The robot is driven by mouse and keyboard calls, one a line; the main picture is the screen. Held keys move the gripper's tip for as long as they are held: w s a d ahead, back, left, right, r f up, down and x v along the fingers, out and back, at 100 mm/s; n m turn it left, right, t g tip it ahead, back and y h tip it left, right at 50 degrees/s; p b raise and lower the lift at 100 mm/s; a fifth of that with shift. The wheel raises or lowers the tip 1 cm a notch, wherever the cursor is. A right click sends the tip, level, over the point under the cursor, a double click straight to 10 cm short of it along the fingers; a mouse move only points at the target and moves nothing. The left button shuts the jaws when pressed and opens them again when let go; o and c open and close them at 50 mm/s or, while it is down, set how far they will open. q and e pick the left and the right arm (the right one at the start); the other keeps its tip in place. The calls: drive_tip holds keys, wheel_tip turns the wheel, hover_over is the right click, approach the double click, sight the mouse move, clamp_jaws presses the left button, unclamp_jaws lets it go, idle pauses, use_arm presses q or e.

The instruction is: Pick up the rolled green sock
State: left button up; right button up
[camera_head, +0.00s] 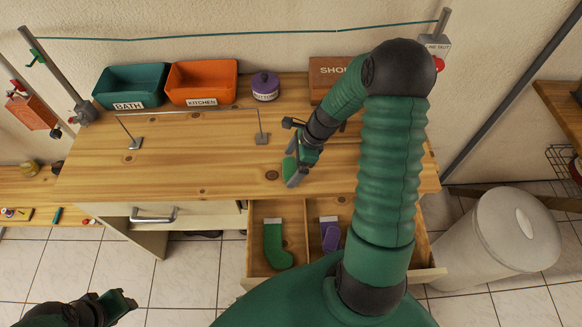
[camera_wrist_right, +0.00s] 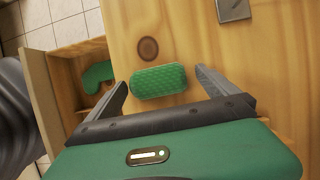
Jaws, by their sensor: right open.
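The rolled green sock (camera_wrist_right: 158,80) is a small textured green roll on the wooden tabletop. In the wrist view it lies between the spread fingers of my open right gripper (camera_wrist_right: 160,88), with a gap on each side. In the head view the right gripper (camera_head: 292,176) is low over the table's front part, and a green patch of the roll (camera_head: 289,168) shows beside its fingers, the rest hidden. My left gripper (camera_head: 122,305) is at the lower left, away from the table, and its jaws are unclear.
An open drawer below the front edge holds a flat green sock (camera_head: 275,246) and a purple sock (camera_head: 330,236). Teal (camera_head: 131,84) and orange (camera_head: 202,81) bins, a purple-lidded jar (camera_head: 265,86) and a wooden box (camera_head: 330,76) stand behind. A thin wire frame (camera_head: 187,111) stands left.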

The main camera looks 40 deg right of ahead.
drive_tip(key=shift+w+a+f, duration=0.1)
drive_tip(key=shift+a+f, duration=0.15)
drive_tip(key=shift+f, duration=0.15)
drive_tip(key=shift+a, duration=0.15)
drive_tip(key=c, duration=1.4)
drive_tip(key=shift+r, duration=0.2)
